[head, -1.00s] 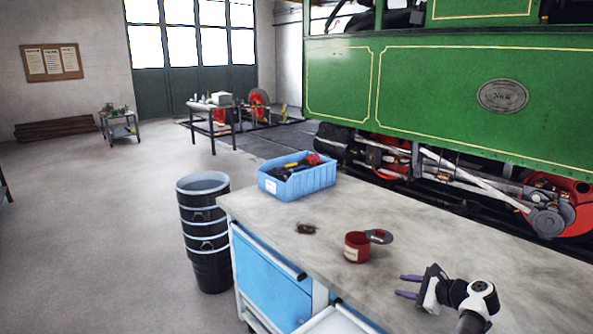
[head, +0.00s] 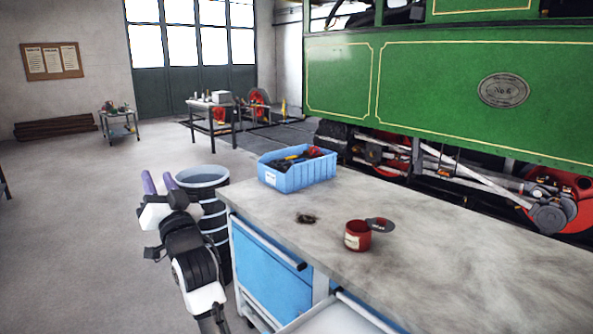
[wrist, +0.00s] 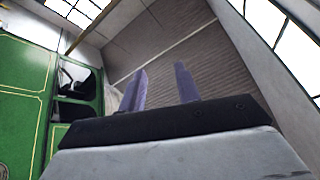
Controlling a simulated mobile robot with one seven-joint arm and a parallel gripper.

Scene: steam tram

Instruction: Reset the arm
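My gripper (head: 160,183) is in the lower left of the head view, left of the workbench and in front of the black buckets. Its two purple fingers point upward and stand apart with nothing between them. In the wrist view the fingers (wrist: 161,88) also show a gap and no object. Behind them are the ceiling, windows and part of the green tram (wrist: 24,80).
A drawer (head: 330,320) appears open at the bench front.

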